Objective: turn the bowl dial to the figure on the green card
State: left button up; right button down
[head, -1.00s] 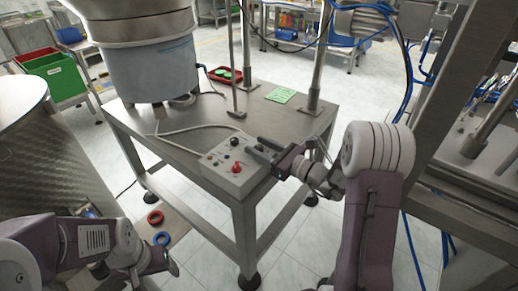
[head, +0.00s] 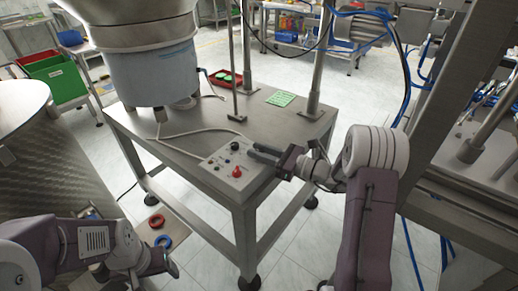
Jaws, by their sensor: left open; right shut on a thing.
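The grey control box (head: 222,178) sits at the table's near corner, with a black knob (head: 235,146), a red knob (head: 237,172) and small buttons on top. My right gripper (head: 256,150) reaches in from the right over the box's far right part. It is shut on a dial there, which its fingers hide; the dial's figure cannot be read. The green card (head: 281,98) lies flat on the table behind the box; its writing is too small to read. My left gripper (head: 170,262) is open and empty, low at the left, away from the box.
The bowl feeder (head: 150,70) stands at the table's back left, with a cable running to the box. Upright metal posts (head: 317,65) rise near the card. A red tray (head: 228,79) with green caps is at the back. Red (head: 156,221) and blue (head: 162,241) rings lie low left.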

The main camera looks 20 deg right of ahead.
jog(key=n+g+y+p, duration=0.2)
jog(key=g, duration=0.1)
jog(key=shift+r+n+g, duration=0.2)
jog(key=shift+n+g, duration=0.1)
jog(key=shift+n, duration=0.1)
jog(key=n+g+y, duration=0.1)
jog(key=g, duration=0.1)
jog(key=n+g+y+p, duration=0.1)
jog(key=shift+f+n+g, duration=0.2)
jog(key=shift+n+g, duration=0.1)
jog(key=shift+g, duration=0.1)
jog(key=shift+f+n+g, duration=0.1)
jog(key=shift+n+g, duration=0.6)
jog(key=shift+g, duration=0.3)
jog(key=shift+n+g+y, duration=0.3)
jog(key=shift+n+g, duration=0.5)
jog(key=shift+g, duration=0.5)
jog(key=shift+n+g, duration=0.3)
jog(key=shift+g, duration=0.2)
jog(key=c, duration=1.2)
grip_release()
jog(key=shift+r+t, duration=0.2)
jog(key=shift+t, duration=0.1)
